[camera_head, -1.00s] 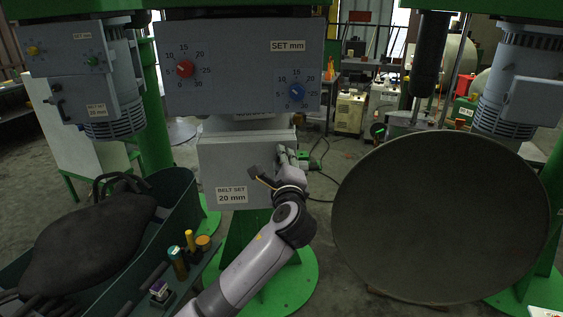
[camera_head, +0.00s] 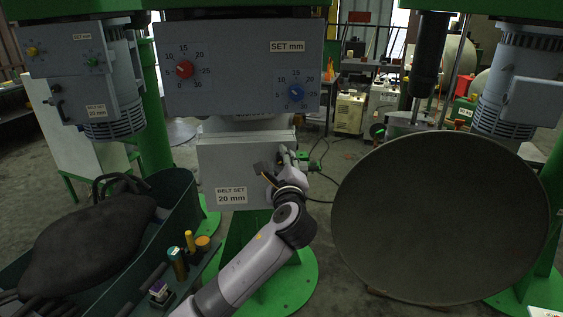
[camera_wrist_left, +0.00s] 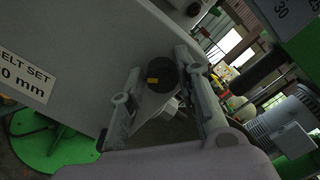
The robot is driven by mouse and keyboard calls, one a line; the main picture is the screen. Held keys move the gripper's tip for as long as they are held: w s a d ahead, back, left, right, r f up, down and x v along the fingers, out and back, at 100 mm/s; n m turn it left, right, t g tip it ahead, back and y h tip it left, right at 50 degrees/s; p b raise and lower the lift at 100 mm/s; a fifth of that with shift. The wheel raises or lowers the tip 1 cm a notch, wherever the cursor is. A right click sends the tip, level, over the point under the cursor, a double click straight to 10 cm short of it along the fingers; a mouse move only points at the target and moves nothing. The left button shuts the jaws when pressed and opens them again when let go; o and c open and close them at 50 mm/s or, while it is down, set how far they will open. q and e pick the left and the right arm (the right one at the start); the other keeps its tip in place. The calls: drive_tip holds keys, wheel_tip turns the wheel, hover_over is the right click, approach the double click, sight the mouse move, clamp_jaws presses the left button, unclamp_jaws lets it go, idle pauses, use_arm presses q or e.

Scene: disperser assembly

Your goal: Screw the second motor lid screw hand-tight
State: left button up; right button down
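The grey motor box (camera_head: 225,170) with the "BELT SET 20 mm" label stands in the middle of the head view, and its flat grey face (camera_wrist_left: 75,45) fills the upper left of the left wrist view. A dark round screw head (camera_wrist_left: 160,75) with a yellow mark shows between my left fingers in the wrist view. A second dark round head (camera_wrist_left: 192,9) sits farther up. My left gripper (camera_head: 276,160) is at the box's right side, its fingers apart on both sides of the screw head; contact is unclear. My right gripper is not in view.
A large dark disc (camera_head: 440,220) stands right of my left arm. A grey control panel (camera_head: 235,70) with red and blue knobs hangs above the box. A dark green bin (camera_head: 178,200) and a small shelf with bottles (camera_head: 178,262) are at the left.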

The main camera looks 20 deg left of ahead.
use_arm(q)
drive_tip(key=o, duration=0.3)
drive_tip(key=v, duration=1.2)
drive_tip(key=shift+f, duration=0.1)
